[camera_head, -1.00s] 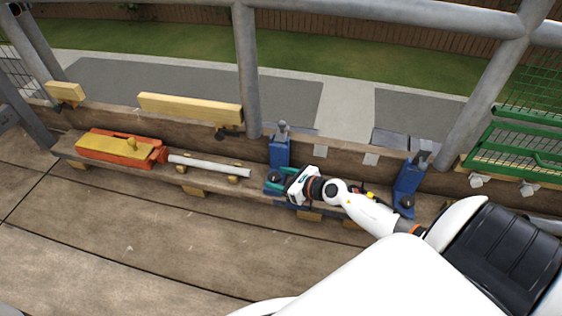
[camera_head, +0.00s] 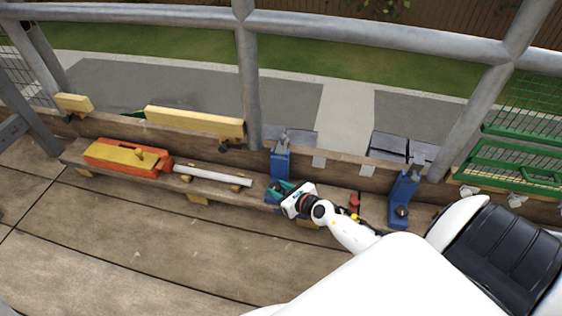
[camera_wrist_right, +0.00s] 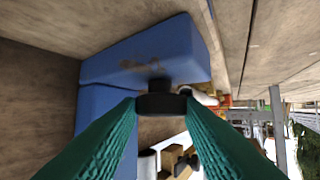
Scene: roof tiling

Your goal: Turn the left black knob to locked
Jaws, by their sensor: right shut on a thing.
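The left blue bracket (camera_head: 280,165) stands on the plank shelf near the middle of the head view. My right gripper (camera_head: 279,190) reaches its foot from the right. In the right wrist view its teal fingers (camera_wrist_right: 164,104) are closed on the left black knob (camera_wrist_right: 158,92), one on each side. The blue bracket (camera_wrist_right: 155,52) lies behind the knob there. In the head view the fingers largely hide this knob, and I cannot read its locked or unlocked position. A second blue bracket (camera_head: 404,190) with its own black knob (camera_head: 401,211) stands to the right. My left gripper is out of view.
An orange and yellow tool (camera_head: 127,157) and a white tube (camera_head: 212,176) lie left along the shelf. A small red thing (camera_head: 354,203) sits between the brackets. Grey railings (camera_head: 248,90) rise behind. The wooden deck (camera_head: 150,235) in front is clear.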

